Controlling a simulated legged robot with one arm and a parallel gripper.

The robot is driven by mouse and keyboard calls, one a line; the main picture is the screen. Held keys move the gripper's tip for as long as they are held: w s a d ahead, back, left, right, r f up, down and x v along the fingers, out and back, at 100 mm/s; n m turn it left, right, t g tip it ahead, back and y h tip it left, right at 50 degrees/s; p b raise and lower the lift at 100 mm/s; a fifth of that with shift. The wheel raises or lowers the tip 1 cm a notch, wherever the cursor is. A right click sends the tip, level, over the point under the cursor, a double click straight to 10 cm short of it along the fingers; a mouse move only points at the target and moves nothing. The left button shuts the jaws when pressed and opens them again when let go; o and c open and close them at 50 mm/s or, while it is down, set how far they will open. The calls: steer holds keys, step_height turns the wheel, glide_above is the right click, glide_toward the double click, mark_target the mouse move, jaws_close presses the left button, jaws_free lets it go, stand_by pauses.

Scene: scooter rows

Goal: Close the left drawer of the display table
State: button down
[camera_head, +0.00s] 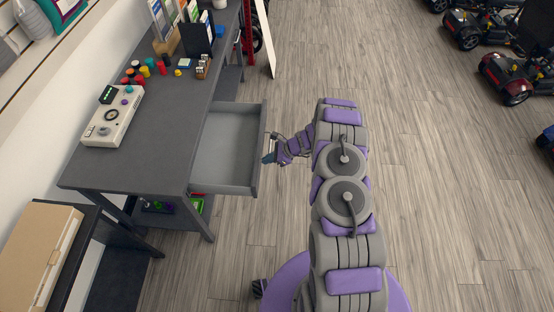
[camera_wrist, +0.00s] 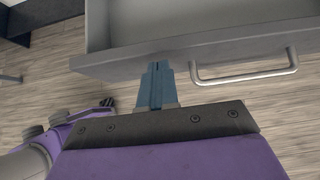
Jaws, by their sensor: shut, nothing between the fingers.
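The display table (camera_head: 150,140) is dark grey and stands along the left wall. One drawer (camera_head: 228,148) is pulled out from its right side, with an empty light grey inside. The drawer front also shows in the wrist view (camera_wrist: 240,45), with a metal bar handle (camera_wrist: 245,77). My gripper (camera_head: 268,158) is shut and empty at the outer side of the drawer front. In the wrist view my gripper (camera_wrist: 155,70) has its blue fingers together, beside the left end of the handle and close to the front. I cannot tell whether the fingertips touch it.
Small coloured jars (camera_head: 145,70), a white device (camera_head: 113,115) and a brochure holder (camera_head: 198,35) are on the tabletop. A cardboard box (camera_head: 38,255) is at lower left. Mobility scooters (camera_head: 515,75) stand at upper right. The wooden floor (camera_head: 430,190) on the right is clear.

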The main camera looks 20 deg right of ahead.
steer(key=shift+w+a, duration=0.2)
steer(key=shift+a, duration=0.2)
steer(key=w+a, duration=0.3)
steer(key=a, duration=0.8)
steer(key=w+a+b, duration=0.1)
steer(key=w+a, duration=0.3)
steer(key=a, duration=0.7)
steer(key=shift+w+a, duration=0.15)
steer(key=shift+a, duration=0.2)
